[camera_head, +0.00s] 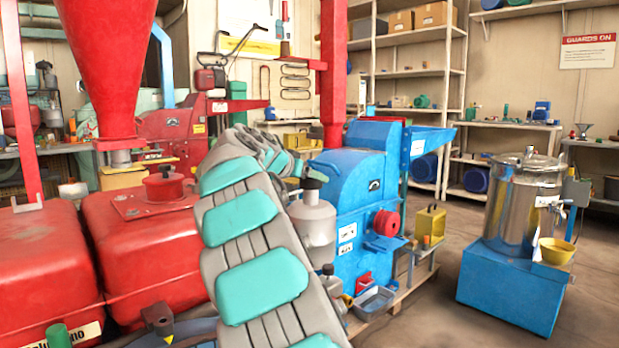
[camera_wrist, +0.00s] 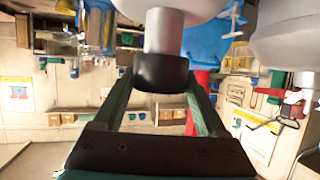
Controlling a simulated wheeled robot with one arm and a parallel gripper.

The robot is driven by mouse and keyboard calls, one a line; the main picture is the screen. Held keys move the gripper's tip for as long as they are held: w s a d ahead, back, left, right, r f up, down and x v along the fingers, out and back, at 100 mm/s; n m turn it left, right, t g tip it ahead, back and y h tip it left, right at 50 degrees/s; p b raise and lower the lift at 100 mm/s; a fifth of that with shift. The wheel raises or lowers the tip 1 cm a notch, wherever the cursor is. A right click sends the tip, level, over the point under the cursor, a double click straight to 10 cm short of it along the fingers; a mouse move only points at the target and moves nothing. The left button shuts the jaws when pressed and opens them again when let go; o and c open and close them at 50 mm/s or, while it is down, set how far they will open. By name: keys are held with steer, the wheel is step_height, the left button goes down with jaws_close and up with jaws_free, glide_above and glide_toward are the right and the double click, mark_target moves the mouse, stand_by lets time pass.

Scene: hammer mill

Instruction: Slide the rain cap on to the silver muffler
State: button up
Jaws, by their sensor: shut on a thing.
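The silver muffler (camera_head: 312,222) is a rounded grey can in front of the blue mill, with a narrow pipe stub at its top. In the wrist view, which is upside down, its pipe (camera_wrist: 163,32) points down from the can. The black rain cap (camera_head: 314,181) is at the pipe's end, upright and in line with it. In the wrist view the cap (camera_wrist: 161,73) covers the pipe's tip; how deep the pipe goes inside is hidden. My gripper (camera_wrist: 160,82) is shut on the cap, one finger on each side. In the head view my arm partly hides the gripper.
The blue mill (camera_head: 356,190) stands right behind the muffler. Red tanks (camera_head: 150,245) fill the left. A metal tray (camera_head: 374,303) lies low on the right. A steel drum (camera_head: 522,205) stands farther right, with open floor between.

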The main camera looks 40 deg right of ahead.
mark_target(305, 181)
steer(key=shift+f+b, duration=0.85)
steer(key=shift+f, duration=0.05)
steer(key=o, duration=1.4)
steer(key=v, duration=0.7)
steer(key=shift+a, duration=0.15)
steer(key=shift+s+a+r, duration=0.1)
steer(key=shift+s+a, duration=0.05)
steer(key=shift+a, duration=0.1)
